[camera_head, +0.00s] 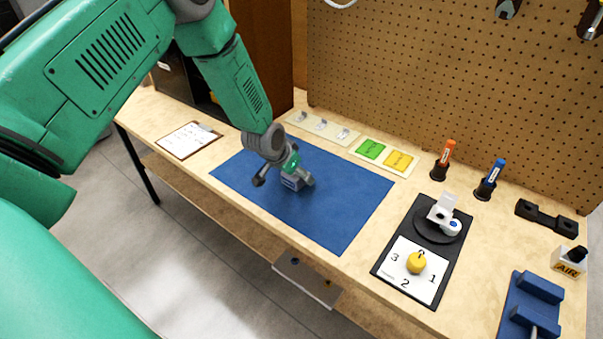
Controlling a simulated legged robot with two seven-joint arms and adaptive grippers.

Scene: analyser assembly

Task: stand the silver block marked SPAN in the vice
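A small silver block (291,183) with a bluish label sits on the blue mat (345,205); the lettering is too small to read. My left gripper (284,181) is directly over it, pointing down, with its fingers spread to either side. A gap shows between the left finger and the block; the right finger is close to it, and contact cannot be told. The gripper hides the top of the block. The blue vice (540,288) is at the lower right, partly cut off by the frame, with its jaws apart and nothing visible between them. My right gripper is out of view.
A black plate (383,268) carries a yellow knob (417,263) and a white fixture (444,211). Orange (447,152) and blue (495,173) markers stand behind. A black bracket (546,217) and the AIR box (568,261) are near the vice. A clipboard (188,140) lies left. The mat's right half is clear.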

